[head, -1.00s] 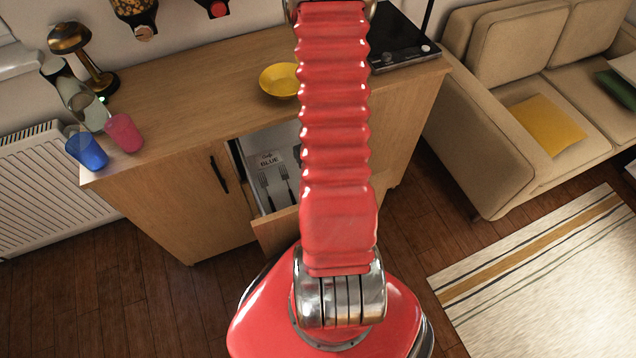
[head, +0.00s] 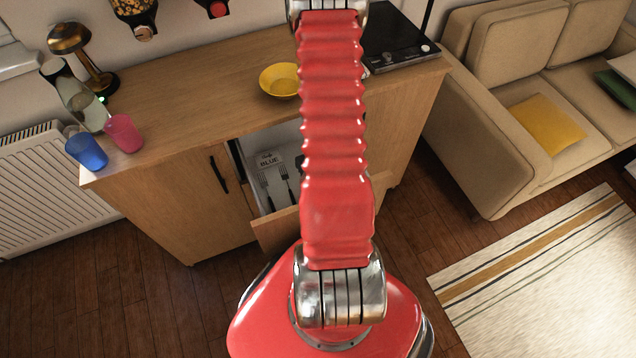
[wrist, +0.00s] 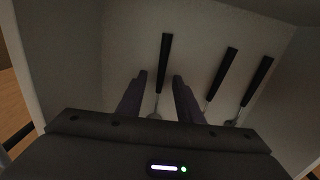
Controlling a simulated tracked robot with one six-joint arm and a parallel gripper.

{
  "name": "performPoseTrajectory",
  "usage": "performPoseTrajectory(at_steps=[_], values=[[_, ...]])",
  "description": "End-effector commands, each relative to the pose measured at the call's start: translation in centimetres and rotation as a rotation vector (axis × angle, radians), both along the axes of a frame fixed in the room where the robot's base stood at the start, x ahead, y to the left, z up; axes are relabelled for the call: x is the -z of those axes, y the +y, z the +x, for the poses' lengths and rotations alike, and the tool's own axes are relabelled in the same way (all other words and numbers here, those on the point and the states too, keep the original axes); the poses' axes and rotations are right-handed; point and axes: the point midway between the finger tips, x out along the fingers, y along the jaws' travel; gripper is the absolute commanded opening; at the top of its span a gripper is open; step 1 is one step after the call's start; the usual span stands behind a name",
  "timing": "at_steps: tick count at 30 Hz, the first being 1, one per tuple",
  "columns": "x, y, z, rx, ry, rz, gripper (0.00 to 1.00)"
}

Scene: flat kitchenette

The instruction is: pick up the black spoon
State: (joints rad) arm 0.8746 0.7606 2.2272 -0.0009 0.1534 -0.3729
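In the wrist view, a utensil with a black handle (wrist: 165,62) and a metal end lies in the light drawer, its handle pointing away; its end looks rounded like a spoon. My gripper (wrist: 160,77) is open, with one dark finger on each side of this utensil. I cannot tell whether the fingers reach its height. Two more black-handled utensils (wrist: 222,72) (wrist: 257,82) lie to the right, their ends partly hidden. In the head view, my arm covers much of the open drawer (head: 278,228) and hides the black-handled utensils.
The drawer walls stand close around my gripper.

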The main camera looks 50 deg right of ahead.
Motion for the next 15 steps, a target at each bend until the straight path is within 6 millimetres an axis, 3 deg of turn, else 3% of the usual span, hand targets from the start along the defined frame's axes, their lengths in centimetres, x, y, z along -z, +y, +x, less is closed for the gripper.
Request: performPoseTrajectory(at_steps=[11,15], values=[[-0.03,0.02,0.01,0.000,0.000,0.000,0.33],[-0.03,0.02,0.01,0.000,0.000,0.000,0.25]])
